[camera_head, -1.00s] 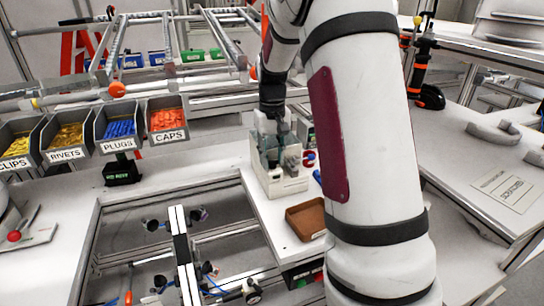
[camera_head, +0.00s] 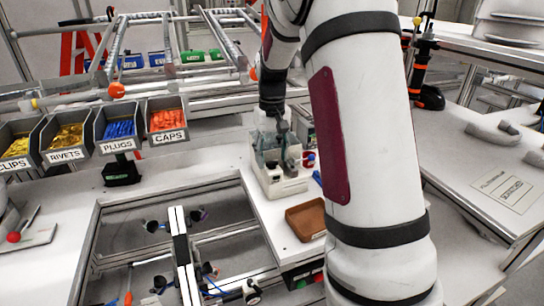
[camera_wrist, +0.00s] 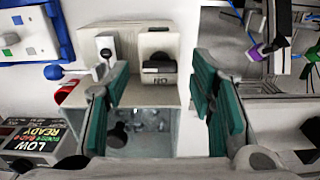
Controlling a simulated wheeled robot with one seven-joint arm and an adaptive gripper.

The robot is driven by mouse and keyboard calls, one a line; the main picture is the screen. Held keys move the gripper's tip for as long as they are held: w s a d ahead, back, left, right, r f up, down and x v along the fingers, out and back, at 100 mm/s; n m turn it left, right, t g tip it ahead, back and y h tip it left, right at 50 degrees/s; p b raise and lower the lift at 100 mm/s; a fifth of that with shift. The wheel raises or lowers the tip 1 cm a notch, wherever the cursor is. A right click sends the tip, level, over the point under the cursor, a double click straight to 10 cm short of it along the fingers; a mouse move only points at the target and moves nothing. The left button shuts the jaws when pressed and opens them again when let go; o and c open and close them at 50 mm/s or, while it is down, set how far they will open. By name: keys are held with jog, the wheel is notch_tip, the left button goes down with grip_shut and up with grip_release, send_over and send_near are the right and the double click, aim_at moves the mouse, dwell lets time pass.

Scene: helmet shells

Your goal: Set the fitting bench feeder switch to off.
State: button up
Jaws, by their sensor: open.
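The feeder (camera_head: 282,183) is a cream box on the bench, partly hidden behind my gripper (camera_head: 275,140) in the head view. In the wrist view the feeder (camera_wrist: 185,38) has an open bin with small clear pieces. A dark switch (camera_wrist: 157,65) sits on its top face, with a small label beside it that appears upside down, perhaps reading ON. My gripper (camera_wrist: 160,78) is open and empty above the feeder, its teal fingers on either side of the switch in the picture. I cannot tell whether the fingers touch anything.
A grey lever (camera_wrist: 105,48) and a blue-balled rod (camera_wrist: 56,72) are left of the switch. A brown tray (camera_head: 305,218) lies in front of the feeder. Labelled bins of plugs (camera_head: 118,130) and caps (camera_head: 166,122) stand left. An open frame (camera_head: 180,250) lies front left.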

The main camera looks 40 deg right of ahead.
aim_at(272, 162)
notch_tip(272, 162, up, 11)
jog(key=shift+r, duration=0.15)
jog(key=shift+a, duration=0.1)
dwell(0.6)
